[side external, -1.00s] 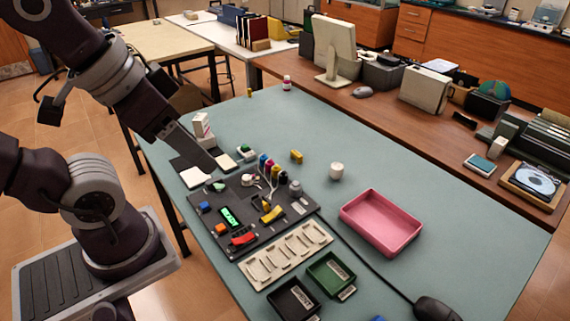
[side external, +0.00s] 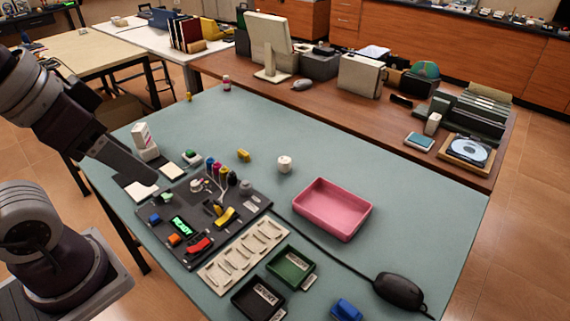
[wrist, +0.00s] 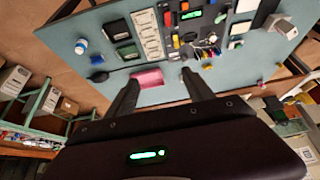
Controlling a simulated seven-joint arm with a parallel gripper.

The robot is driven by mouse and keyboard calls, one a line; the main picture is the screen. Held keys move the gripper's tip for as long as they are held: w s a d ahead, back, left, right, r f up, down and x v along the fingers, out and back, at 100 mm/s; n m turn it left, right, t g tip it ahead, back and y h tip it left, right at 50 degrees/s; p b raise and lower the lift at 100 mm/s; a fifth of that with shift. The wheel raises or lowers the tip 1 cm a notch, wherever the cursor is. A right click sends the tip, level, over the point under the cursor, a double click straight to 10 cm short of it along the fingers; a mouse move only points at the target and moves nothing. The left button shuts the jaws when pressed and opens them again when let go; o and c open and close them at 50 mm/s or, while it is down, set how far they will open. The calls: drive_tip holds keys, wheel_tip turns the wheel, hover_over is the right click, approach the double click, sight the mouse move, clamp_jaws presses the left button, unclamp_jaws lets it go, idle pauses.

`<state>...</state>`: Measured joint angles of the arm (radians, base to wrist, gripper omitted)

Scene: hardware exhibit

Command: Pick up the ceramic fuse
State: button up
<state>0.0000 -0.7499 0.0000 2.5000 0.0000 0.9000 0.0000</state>
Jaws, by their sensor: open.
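I cannot tell for sure which item is the ceramic fuse. A small white cylinder (side external: 285,164) stands upright alone on the blue-green table, behind the board and left of the pink tray. Another small pale round part (side external: 197,185) sits on the dark board (side external: 240,207) beside coloured plugs. My gripper is at the left in the side view, where a dark arm part ends above the pale pads; its fingertips are not clear there. In the wrist view my gripper (wrist: 160,77) is open, with two dark fingers apart and nothing visible between them but the table and tray.
The pink tray (side external: 330,208) is empty. A cream slotted rack (side external: 243,256), a green bin (side external: 290,265), a black bin (side external: 258,298) and a black mouse-like object (side external: 398,290) with a cable lie near the front. A white box (side external: 144,140) stands at the left. The table's far right is clear.

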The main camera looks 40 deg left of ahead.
drive_tip(key=m+g+y, duration=0.2)
drive_tip(key=m+y, duration=0.7)
drive_tip(key=m, duration=0.6)
hover_over(286, 165)
drive_tip(key=s, duration=1)
wheel_tip(286, 165, down, 21)
drive_tip(key=w+f+m+t, duration=0.1)
drive_tip(key=w+f+m, duration=0.1)
drive_tip(key=m, duration=0.1)
drive_tip(key=w+d+f+m+t, duration=0.1)
drive_tip(key=w+f+m+t, duration=0.1)
drive_tip(key=f+m, duration=0.1)
drive_tip(key=w+d+f+m+t+y, duration=0.1)
drive_tip(key=w+f+m+t, duration=0.1)
drive_tip(key=f+m, duration=0.1)
drive_tip(key=shift+w+f+m, duration=0.25)
drive_tip(key=shift+w+m, duration=0.15)
drive_tip(key=shift+m, duration=0.5)
drive_tip(key=shift+w+f, duration=0.2)
drive_tip(key=x, duration=0.6)
drive_tip(key=shift+w+f, duration=0.25)
drive_tip(key=shift+w, duration=0.2)
